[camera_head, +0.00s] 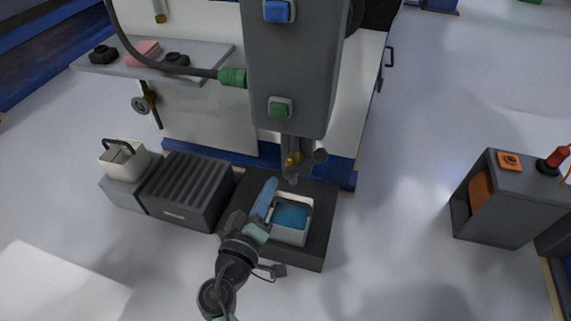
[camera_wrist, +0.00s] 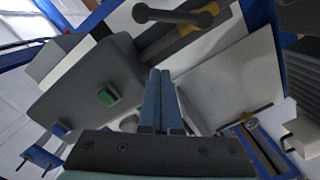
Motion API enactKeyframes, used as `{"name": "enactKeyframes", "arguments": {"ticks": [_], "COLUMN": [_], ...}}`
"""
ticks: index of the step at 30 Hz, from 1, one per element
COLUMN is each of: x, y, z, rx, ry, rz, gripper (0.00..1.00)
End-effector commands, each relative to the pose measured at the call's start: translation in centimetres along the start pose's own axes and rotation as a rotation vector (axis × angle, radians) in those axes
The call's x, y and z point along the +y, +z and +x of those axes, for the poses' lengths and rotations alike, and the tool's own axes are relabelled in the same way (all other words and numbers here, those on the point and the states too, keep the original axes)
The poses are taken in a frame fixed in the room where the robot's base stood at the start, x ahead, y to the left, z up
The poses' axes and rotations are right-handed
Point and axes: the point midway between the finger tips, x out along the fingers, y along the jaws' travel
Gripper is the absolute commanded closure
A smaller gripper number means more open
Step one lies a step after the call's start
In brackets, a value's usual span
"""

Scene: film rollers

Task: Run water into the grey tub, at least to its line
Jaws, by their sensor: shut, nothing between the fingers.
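The light grey tub (camera_head: 288,237) stands on a dark low platform (camera_head: 318,250) under the spout (camera_head: 292,160) and holds blue water (camera_head: 291,215). I cannot make out its line or tell whether a stream is falling. The spout has a brass part and a dark round knob (camera_head: 320,156) beside it; a dark bar with round ends (camera_wrist: 175,16) shows at the top of the wrist view. My gripper (camera_head: 270,184) is shut and empty, its blue fingers at the tub's left side, below the spout in the picture. The fingers also show in the wrist view (camera_wrist: 158,75).
A grey housing (camera_head: 290,60) above carries a green button (camera_head: 280,107) and a blue button (camera_head: 278,11). Left of the platform are a dark ribbed box (camera_head: 188,188) and a cream handled container (camera_head: 124,158). A grey cabinet (camera_head: 510,205) stands right; floor between is clear.

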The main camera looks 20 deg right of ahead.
Motion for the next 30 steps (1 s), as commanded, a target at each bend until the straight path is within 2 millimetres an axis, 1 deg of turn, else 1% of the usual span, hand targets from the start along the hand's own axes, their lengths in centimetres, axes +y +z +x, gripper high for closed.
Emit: {"name": "enactKeyframes", "arguments": {"ticks": [1,5,8,15,18,21,24,30], "x": [-0.3,-0.2,-0.2,-0.2,-0.2,-0.3,-0.2,-0.1], "y": [0.3,0.3,0.3,0.4,0.3,2.2,3.2,4.0], "z": [0.1,1.4,3.2,8.3,10.2,10.4,10.7,10.9], "rx": [-0.001,-0.002,-0.001,-0.002,0.0,-0.005,-0.002,0.001], "ry": [0.001,0.004,0.004,0.004,0.003,0.001,0.001,-0.001], "rz": [-0.007,-0.008,-0.006,-0.007,-0.005,-0.008,-0.007,-0.007], "gripper": [1.0,1.0,1.0,1.0,1.0,1.0,1.0,1.0]}}
